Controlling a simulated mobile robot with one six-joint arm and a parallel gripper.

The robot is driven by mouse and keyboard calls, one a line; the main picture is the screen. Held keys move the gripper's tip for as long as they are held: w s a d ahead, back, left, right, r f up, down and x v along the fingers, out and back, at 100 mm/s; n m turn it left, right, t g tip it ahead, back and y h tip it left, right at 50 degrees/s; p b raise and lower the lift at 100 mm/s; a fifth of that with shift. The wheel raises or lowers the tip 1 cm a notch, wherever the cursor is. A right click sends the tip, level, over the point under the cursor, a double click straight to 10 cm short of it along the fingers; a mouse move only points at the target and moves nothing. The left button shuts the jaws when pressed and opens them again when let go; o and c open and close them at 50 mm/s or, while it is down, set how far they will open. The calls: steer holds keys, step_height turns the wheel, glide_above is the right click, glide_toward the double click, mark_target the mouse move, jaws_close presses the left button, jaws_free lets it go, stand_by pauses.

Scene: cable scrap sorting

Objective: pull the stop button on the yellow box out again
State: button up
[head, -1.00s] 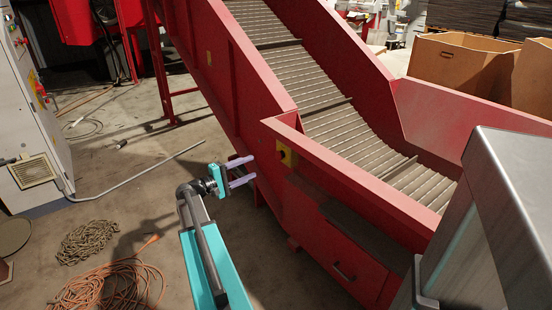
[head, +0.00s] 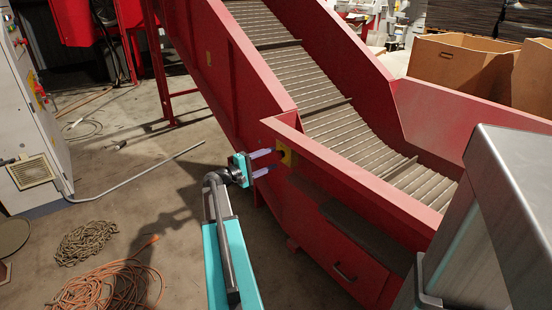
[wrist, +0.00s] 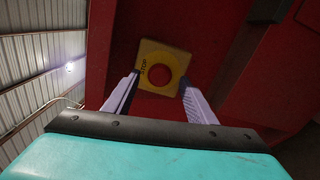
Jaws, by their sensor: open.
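The yellow box (head: 285,154) is fixed on the red side wall of the conveyor. In the wrist view the yellow box (wrist: 148,57) carries a "STOP" label on its face. The round red stop button (wrist: 162,74) sits in a darker yellow ring at its middle. My gripper (head: 273,161) is open, and its pale fingers point at the box. In the wrist view my gripper (wrist: 160,88) has one finger on each side of the button, reaching up near the lower part of the box. I cannot tell whether the fingers touch the box.
The red conveyor (head: 345,190) stands right in front of my arm. A grey cabinet (head: 35,130) stands at the left. An orange cable coil (head: 110,285) and a tan coil (head: 87,242) lie on the floor. A steel housing (head: 490,220) fills the lower right.

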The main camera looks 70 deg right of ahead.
mark_target(277, 157)
steer(key=shift+x, duration=1.65)
